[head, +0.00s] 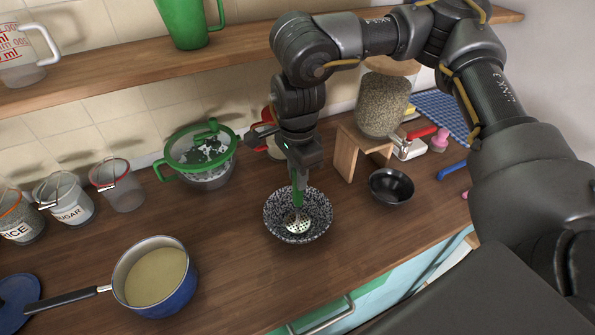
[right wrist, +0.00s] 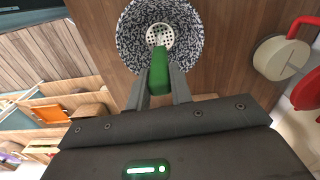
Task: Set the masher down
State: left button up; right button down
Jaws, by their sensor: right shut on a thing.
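The masher has a green handle (head: 298,194) and a pale perforated head (head: 298,222). My right gripper (head: 298,178) is shut on the handle and points down over a speckled black-and-white bowl (head: 322,209) on the wooden counter. The masher's head is inside the bowl's outline in the head view. In the right wrist view the green handle (right wrist: 159,72) runs from between the fingers (right wrist: 158,95) to the round holed head (right wrist: 160,36), over the speckled bowl (right wrist: 190,52). I cannot tell whether the head touches the bowl. My left gripper is not in view.
A blue pot (head: 188,293) of pale yellow contents stands at the front left. A small black bowl (head: 391,187) and a wooden stand (head: 347,150) with a jar (head: 383,104) are to the right.

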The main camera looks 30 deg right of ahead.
jog(key=shift+f, duration=0.4)
dwell(0.4)
jog(key=c, duration=1.2)
grip_release()
jog(key=shift+o, duration=0.2)
jog(key=c, duration=0.4)
jog(key=shift+r, duration=0.1)
jog(key=shift+r+p, duration=1.4)
jog(key=shift+r, duration=0.15)
jog(key=shift+r, duration=0.15)
